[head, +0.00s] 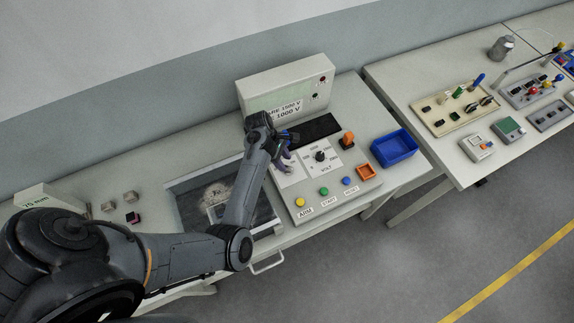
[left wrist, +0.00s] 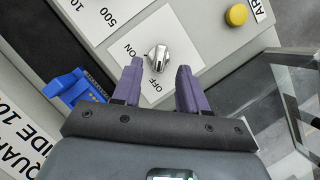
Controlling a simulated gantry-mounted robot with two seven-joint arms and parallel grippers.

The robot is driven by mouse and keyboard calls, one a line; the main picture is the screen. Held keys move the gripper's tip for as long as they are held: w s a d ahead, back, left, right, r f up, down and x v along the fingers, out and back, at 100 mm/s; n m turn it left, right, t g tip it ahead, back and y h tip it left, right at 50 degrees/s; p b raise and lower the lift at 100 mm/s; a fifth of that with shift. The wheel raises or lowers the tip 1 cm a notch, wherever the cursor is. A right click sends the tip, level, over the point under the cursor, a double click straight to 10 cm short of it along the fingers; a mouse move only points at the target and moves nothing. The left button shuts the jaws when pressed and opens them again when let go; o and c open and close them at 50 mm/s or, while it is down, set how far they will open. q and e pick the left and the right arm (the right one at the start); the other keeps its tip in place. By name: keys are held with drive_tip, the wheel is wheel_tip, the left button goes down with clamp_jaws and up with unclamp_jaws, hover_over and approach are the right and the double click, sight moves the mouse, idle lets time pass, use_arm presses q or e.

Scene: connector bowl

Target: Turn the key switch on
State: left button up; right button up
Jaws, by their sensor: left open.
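The key switch (left wrist: 158,55) is a small silver knob on a white plate in the left wrist view. The word OFF is printed on its side nearer my gripper, and ON to its left. I cannot tell which word it points to. My left gripper (left wrist: 158,76) is open, with its two purple fingers apart and empty. The knob lies just beyond the gap between the fingertips; I see no contact. In the head view my left gripper (head: 285,158) is over the left part of the sloped control panel (head: 334,184), and the arm hides the key switch.
A blue part (left wrist: 74,88) sits close beside the left finger. An upright display box (head: 285,85) stands behind. A blue bin (head: 395,148) is at the right.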

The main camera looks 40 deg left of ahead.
sight(288, 167)
use_arm(q)
drive_tip(key=shift+x, duration=1.9)
clamp_jaws()
